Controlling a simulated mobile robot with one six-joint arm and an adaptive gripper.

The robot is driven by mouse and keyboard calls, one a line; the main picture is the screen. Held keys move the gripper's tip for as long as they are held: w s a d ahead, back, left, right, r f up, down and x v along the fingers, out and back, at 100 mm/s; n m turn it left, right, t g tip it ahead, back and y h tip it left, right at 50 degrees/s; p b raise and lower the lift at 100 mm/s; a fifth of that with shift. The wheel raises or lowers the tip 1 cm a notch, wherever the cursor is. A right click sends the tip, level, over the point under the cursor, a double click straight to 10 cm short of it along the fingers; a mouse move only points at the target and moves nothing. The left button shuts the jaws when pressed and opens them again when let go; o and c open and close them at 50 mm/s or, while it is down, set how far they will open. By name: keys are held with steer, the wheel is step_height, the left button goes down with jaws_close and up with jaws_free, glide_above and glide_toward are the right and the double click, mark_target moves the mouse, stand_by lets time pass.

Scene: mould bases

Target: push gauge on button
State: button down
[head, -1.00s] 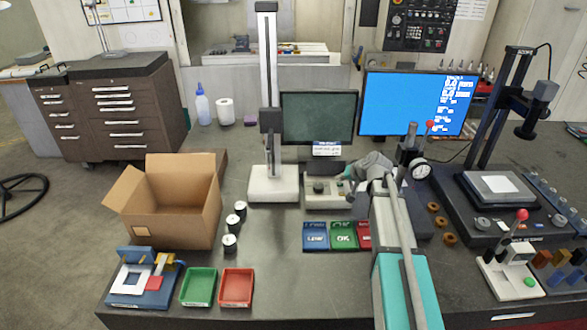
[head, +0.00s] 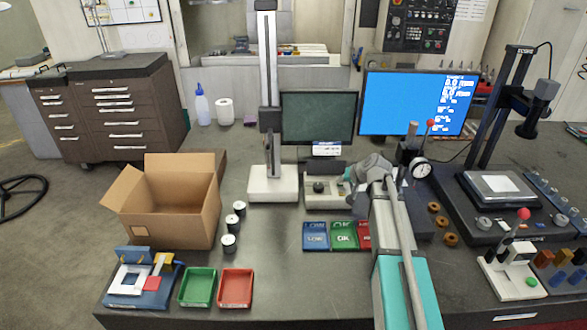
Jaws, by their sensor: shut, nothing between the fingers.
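A small pale control unit (head: 317,198) with a dark round knob stands on the bench in front of a dark screen (head: 318,117), right of the white base of a tall column gauge (head: 272,184). Which button is the gauge's on-button is too small to tell. My gripper (head: 350,187) is shut and empty at the right end of the pale unit. My own wrist partly hides it and that end of the unit. I cannot tell whether it touches the unit.
Blue, green and red trays (head: 342,236) lie in front of the unit, partly behind my arm. A dial gauge (head: 421,168) on a stand is close to the right of my wrist. An open cardboard box (head: 170,205) and several black-and-white cylinders stand left.

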steer(key=shift+r, duration=0.15)
steer(key=shift+r+p, duration=0.4)
steer(key=shift+p, duration=0.15)
stand_by(0.4)
step_height(320, 180, up, 6)
steer(key=p, duration=0.6)
